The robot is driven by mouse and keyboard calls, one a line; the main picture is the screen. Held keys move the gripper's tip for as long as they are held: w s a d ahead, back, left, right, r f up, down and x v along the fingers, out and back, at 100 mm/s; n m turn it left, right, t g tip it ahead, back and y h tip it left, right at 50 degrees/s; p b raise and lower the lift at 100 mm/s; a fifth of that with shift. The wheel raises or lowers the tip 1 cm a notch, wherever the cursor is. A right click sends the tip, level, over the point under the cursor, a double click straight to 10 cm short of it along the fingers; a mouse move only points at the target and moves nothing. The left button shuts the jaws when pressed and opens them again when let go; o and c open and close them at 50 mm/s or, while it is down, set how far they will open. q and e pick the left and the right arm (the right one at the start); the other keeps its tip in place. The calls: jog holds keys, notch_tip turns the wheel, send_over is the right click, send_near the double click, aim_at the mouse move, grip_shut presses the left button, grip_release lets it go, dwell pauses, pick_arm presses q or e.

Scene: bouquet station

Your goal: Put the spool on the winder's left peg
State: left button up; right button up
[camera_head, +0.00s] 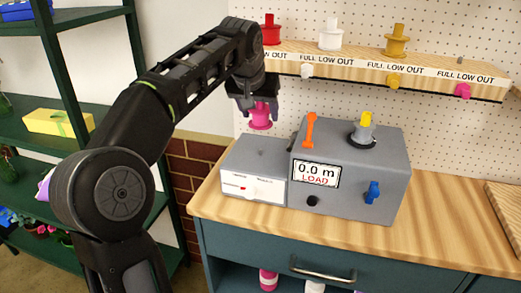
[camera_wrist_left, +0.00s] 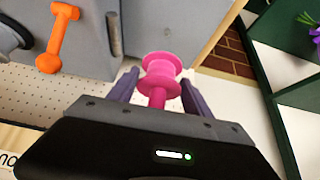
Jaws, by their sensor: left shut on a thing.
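My left gripper (camera_head: 259,99) is shut on a pink spool (camera_head: 261,117) and holds it in the air above the left, lower part of the winder. The pink spool (camera_wrist_left: 161,75) also shows between the two fingers of my left gripper (camera_wrist_left: 158,88) in the left wrist view. The grey winder (camera_head: 375,153) stands on the wooden counter, with a display reading "0.0 m LOAD". A small peg (camera_head: 261,152) stands on the winder's lower left top, below the spool and apart from it. My right gripper is in neither view.
The winder has an orange lever (camera_head: 309,130), a yellow-topped post (camera_head: 365,128) and a blue knob (camera_head: 372,192). A shelf (camera_head: 350,68) above holds red, white and yellow spools. A green rack (camera_head: 72,90) stands at left. The counter (camera_head: 440,215) is clear right of the winder.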

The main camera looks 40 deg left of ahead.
pick_arm(q)
notch_tip(320, 180, down, 5)
jog(key=shift+f+b, duration=0.15)
jog(key=shift+b, duration=0.2)
jog(key=shift+f, duration=1.85)
jog(key=shift+f+b, duration=0.2)
jog(key=shift+b, duration=0.15)
jog(key=o, duration=1.4)
jog(key=shift+o, duration=0.2)
jog(key=shift+r, duration=0.1)
jog(key=shift+s+r, duration=0.25)
jog(key=shift+r, duration=0.25)
jog(key=v, duration=1.1)
jog(key=shift+d, duration=0.15)
